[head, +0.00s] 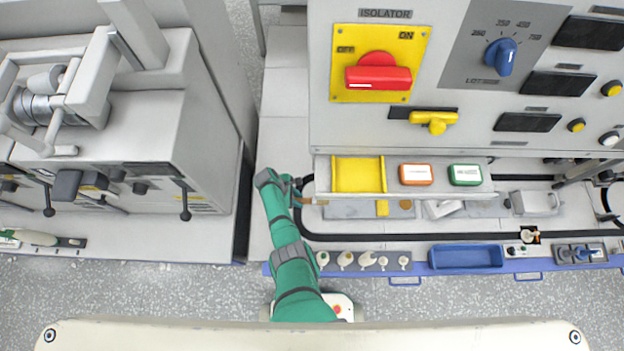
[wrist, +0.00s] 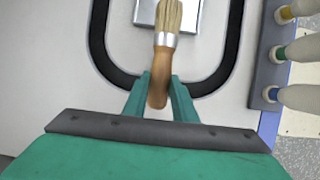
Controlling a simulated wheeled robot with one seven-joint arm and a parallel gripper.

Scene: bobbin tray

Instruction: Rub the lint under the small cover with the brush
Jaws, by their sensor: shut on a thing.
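A brush with a wooden handle and pale bristles shows in the wrist view (wrist: 161,62). My gripper (wrist: 158,88) is shut on its handle, and the bristles point away from me. The bristle end overlaps a light metal plate (wrist: 192,20) in the picture; I cannot tell whether they touch. In the head view my gripper (head: 297,187) is at the left end of the shelf, with the brush (head: 313,202) pointing right. I cannot make out which part is the small cover. No lint is visible.
The overhanging shelf (head: 325,180) hides part of the bench behind it. A black cable (head: 350,238) loops around the work area. Several bobbins (head: 346,259) and a blue tray (head: 466,257) line the front edge. A grey machine (head: 190,130) stands at left.

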